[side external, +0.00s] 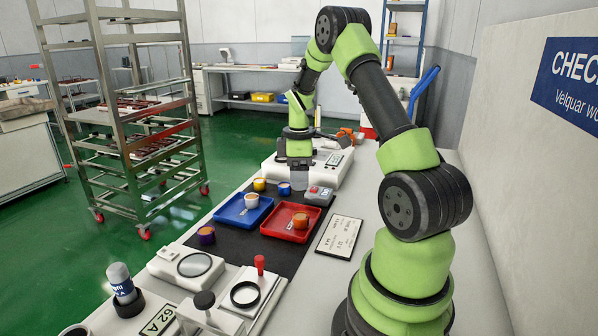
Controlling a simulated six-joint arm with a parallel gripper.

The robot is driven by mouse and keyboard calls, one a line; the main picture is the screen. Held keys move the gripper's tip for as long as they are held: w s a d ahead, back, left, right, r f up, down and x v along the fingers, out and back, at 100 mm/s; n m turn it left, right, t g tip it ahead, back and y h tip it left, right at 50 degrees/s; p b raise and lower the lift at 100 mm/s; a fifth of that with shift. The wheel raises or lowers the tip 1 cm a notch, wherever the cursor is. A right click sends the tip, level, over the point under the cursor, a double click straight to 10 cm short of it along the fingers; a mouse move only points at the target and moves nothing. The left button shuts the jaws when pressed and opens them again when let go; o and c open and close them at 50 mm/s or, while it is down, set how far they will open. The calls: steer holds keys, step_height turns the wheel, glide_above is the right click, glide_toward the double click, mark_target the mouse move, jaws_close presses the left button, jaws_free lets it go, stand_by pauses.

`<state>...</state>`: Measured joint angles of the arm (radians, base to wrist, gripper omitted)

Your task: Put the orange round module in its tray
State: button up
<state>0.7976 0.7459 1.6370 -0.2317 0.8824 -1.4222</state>
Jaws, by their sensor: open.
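An orange round module (300,220) sits inside the red tray (272,231), toward its right side. A blue tray (228,216) lies left of it with a whitish round module (251,200) inside. A yellow round module (259,184) and a blue round module (284,188) stand behind the trays. A purple round module (206,235) with an orange top stands in front of the blue tray. My gripper (299,181) points down behind the red tray, near the blue module, open. Its fingers are small here, and nothing shows clearly between them.
A grey box with red on top (319,195) stands close to my gripper on the right. A printed card (339,235) lies right of the red tray. White devices (185,266) stand in front. The dark mat (262,252) is bare in front of the red tray.

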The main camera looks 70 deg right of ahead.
steer(key=a+r+m+t, duration=0.4)
steer(key=a+r, duration=1.1)
steer(key=a, duration=0.1)
steer(key=s+a+r+m+t+y, duration=0.2)
steer(key=s+a+r+m+t, duration=0.1)
steer(key=s+a, duration=0.7)
steer(key=shift+a+r+m, duration=0.2)
steer(key=shift+a+m, duration=0.6)
steer(key=shift+a, duration=0.1)
